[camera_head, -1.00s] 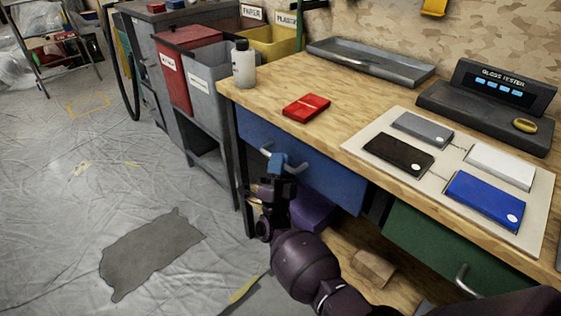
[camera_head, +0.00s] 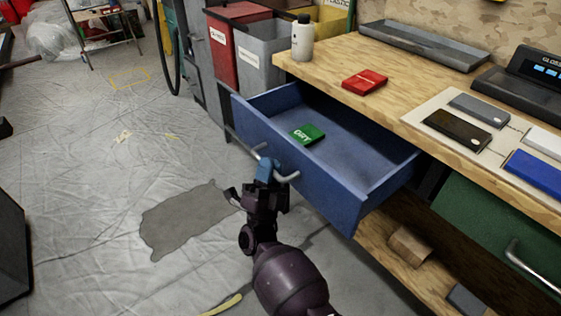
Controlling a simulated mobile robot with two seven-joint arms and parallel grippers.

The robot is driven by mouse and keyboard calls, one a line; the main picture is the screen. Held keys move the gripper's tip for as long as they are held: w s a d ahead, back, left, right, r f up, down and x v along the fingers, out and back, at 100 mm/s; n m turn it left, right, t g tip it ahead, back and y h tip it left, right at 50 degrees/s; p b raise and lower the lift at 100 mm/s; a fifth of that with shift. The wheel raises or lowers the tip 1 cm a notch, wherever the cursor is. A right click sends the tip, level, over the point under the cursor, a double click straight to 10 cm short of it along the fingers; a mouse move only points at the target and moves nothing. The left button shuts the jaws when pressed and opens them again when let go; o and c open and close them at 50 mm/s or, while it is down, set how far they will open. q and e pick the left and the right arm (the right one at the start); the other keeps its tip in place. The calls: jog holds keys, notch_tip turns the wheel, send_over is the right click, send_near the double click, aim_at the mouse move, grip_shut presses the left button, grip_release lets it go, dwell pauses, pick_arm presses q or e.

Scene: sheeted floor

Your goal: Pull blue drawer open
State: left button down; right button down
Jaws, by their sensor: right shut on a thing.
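The blue drawer (camera_head: 310,185) stands pulled well out from under the wooden workbench top. Its inside shows, with a green box (camera_head: 307,134) lying on its floor towards the left. My right gripper (camera_head: 268,172) is at the drawer's front, shut on the grey bar handle (camera_head: 287,177). The fingers hide the middle of the handle. My left gripper is not in view.
A green drawer (camera_head: 495,225) with its own handle is closed at the right. A red box (camera_head: 364,81) and a white bottle (camera_head: 302,38) stand on the workbench (camera_head: 400,83). The sheeted floor (camera_head: 100,190) at left is open.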

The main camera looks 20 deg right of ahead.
jog(key=shift+s+a, duration=0.3)
jog(key=shift+a, duration=0.55)
jog(key=shift+s+a, duration=0.3)
jog(key=shift+a, duration=0.5)
jog(key=c, duration=1.4)
grip_release()
jog(key=shift+r, duration=0.1)
